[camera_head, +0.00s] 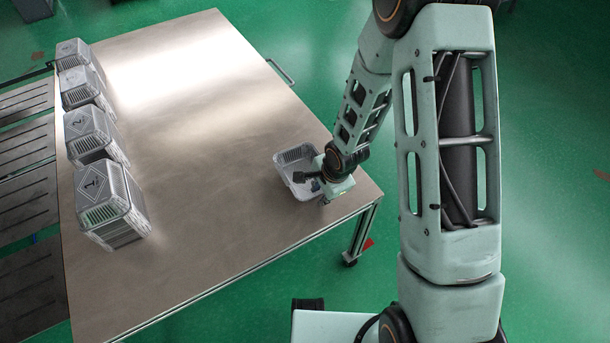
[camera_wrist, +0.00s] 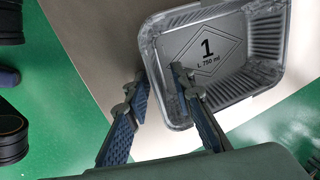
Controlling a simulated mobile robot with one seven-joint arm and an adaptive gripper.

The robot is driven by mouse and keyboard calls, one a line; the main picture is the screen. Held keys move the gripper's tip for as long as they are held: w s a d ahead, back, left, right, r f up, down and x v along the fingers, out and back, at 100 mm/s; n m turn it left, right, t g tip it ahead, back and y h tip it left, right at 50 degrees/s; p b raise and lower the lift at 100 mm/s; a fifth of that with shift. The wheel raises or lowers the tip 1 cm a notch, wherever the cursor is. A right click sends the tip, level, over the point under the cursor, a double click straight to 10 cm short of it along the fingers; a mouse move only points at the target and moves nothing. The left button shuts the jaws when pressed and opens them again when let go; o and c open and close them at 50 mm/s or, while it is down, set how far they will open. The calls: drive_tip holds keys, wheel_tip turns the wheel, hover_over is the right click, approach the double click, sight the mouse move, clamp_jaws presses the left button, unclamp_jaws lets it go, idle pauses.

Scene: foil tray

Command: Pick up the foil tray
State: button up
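The foil tray (camera_head: 284,160) is an open silver tray with ribbed walls near the right corner of the metal table. In the wrist view the tray (camera_wrist: 238,50) shows "1" and "L 750 ml" inside a diamond on its floor. My gripper (camera_wrist: 158,76) is open, its two dark blue fingers apart. The near-left wall of the tray lies between them in the picture, with the right finger over the inside and the left finger outside. I cannot tell whether either finger touches the wall. In the head view my gripper (camera_head: 303,177) partly hides the tray.
Several stacks of foil trays with labelled tops line the table's left side, the nearest stack (camera_head: 108,203) marked 1. The middle of the metal table (camera_head: 190,120) is clear. Slatted dark panels (camera_head: 25,180) adjoin its left edge. A handle (camera_head: 280,72) sticks out at the far-right edge.

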clamp_jaws()
idle(0.3)
drive_tip(key=shift+r, duration=0.1)
